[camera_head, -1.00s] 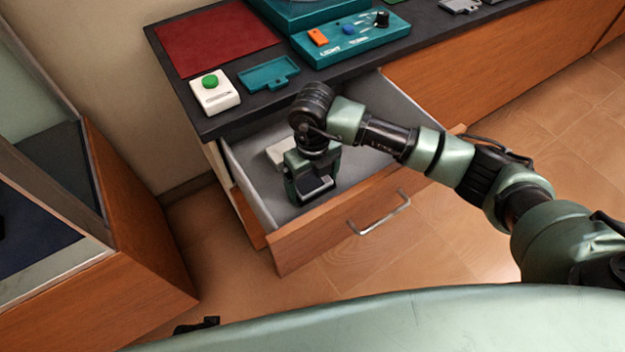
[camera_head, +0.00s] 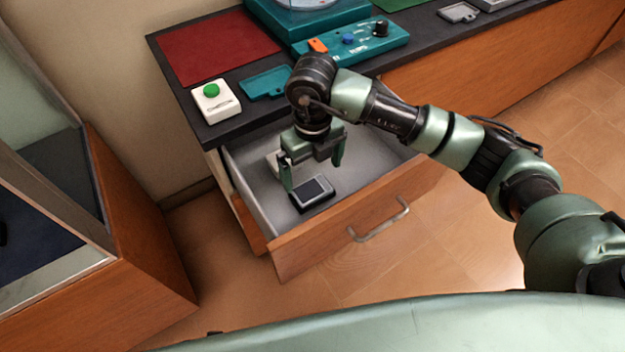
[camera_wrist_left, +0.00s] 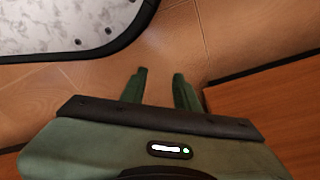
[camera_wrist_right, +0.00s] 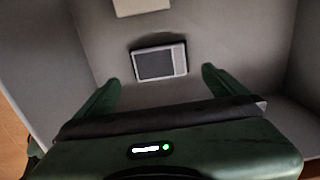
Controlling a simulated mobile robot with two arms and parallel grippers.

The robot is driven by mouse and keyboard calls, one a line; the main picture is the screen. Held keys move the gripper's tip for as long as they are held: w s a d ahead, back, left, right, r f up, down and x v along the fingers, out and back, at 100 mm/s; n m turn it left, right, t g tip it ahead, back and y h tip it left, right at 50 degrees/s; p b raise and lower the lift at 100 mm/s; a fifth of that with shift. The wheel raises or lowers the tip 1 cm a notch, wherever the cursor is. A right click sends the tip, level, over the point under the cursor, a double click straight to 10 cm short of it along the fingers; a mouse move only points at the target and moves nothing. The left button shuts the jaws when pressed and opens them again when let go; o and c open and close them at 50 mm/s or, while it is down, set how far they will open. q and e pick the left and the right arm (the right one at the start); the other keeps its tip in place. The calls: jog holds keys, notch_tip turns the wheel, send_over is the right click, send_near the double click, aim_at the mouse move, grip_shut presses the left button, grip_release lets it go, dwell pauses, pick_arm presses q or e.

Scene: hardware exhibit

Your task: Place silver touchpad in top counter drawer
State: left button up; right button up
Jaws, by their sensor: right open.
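The silver touchpad (camera_head: 312,193) with a dark pad face lies on the floor of the open top counter drawer (camera_head: 345,229). In the right wrist view the touchpad (camera_wrist_right: 160,63) lies flat, apart from the fingers. My right gripper (camera_head: 315,175) is open and empty just above it, inside the drawer space. In the right wrist view the right gripper's fingers (camera_wrist_right: 160,82) are spread wide. My left gripper (camera_wrist_left: 158,75) shows only in its own wrist view, its two fingers apart over the floor with nothing between them.
A pale block (camera_head: 273,161) lies farther back in the drawer, partly behind my gripper. The dark counter (camera_head: 222,130) above holds a white box with a green button (camera_head: 213,100), a teal tray (camera_head: 266,84) and a teal control panel (camera_head: 352,45). A display case (camera_head: 100,245) stands at left.

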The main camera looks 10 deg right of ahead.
pick_arm(q)
jog(key=shift+s+a+f, duration=0.1)
jog(key=shift+s+f, duration=0.2)
jog(key=shift+f, duration=0.1)
pick_arm(e)
jog(key=shift+r, duration=2.1)
